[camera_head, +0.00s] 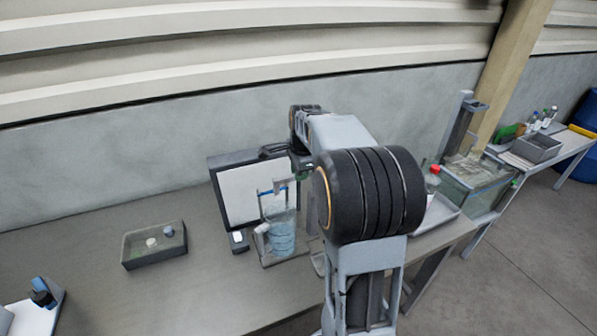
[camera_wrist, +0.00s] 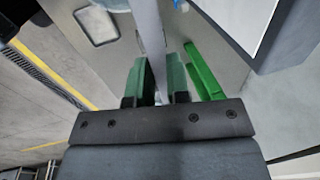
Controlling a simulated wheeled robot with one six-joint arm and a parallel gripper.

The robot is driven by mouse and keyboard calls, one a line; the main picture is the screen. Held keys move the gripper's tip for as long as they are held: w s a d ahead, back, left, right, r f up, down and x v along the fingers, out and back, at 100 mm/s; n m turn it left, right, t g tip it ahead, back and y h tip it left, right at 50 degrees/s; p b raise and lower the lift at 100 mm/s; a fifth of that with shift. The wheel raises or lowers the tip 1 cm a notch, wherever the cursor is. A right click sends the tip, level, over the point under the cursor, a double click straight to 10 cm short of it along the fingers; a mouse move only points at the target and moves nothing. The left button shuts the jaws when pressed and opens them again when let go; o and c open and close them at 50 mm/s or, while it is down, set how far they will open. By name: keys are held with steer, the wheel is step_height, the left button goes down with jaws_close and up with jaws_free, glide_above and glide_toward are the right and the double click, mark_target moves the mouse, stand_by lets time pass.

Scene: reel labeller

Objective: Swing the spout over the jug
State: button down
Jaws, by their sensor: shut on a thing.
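The jug (camera_head: 281,236) is clear with bluish contents and stands upright on the bench, in front of a dark-framed panel with a white face. A short blue and grey fitting (camera_head: 268,190) shows above the jug's rim; I cannot tell whether it is part of the spout. My gripper (camera_wrist: 159,77) has green fingers and is shut on a pale grey bar (camera_wrist: 149,35), which may be the spout. In the head view my own arm hides most of the gripper, so the bar's position over or beside the jug is unclear.
The dark-framed panel (camera_head: 240,192) stands close behind the jug. A grey tray (camera_head: 153,256) with small items sits to the left on the bench (camera_head: 190,300). A red-capped bottle (camera_head: 433,181) stands on the right. A green strip (camera_wrist: 205,72) lies beside my fingers.

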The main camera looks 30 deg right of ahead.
steer(key=shift+r, duration=0.1)
steer(key=c, duration=1.1)
jaws_free()
step_height(320, 180, up, 13)
steer(key=s, duration=0.2)
steer(key=shift+s+a+r+b, duration=0.2)
steer(key=shift+s+b, duration=0.1)
steer(key=shift+b, duration=0.15)
step_height(320, 180, down, 7)
steer(key=s+a+n, duration=0.2)
steer(key=a+n, duration=0.1)
steer(key=n, duration=0.7)
steer(key=s+a+f+n+t, duration=0.2)
steer(key=s+a+f+n, duration=0.5)
steer(key=s+a, duration=0.5)
steer(key=shift+s+f+n, duration=0.2)
steer(key=shift+s+n, duration=0.85)
steer(key=shift+n, duration=0.25)
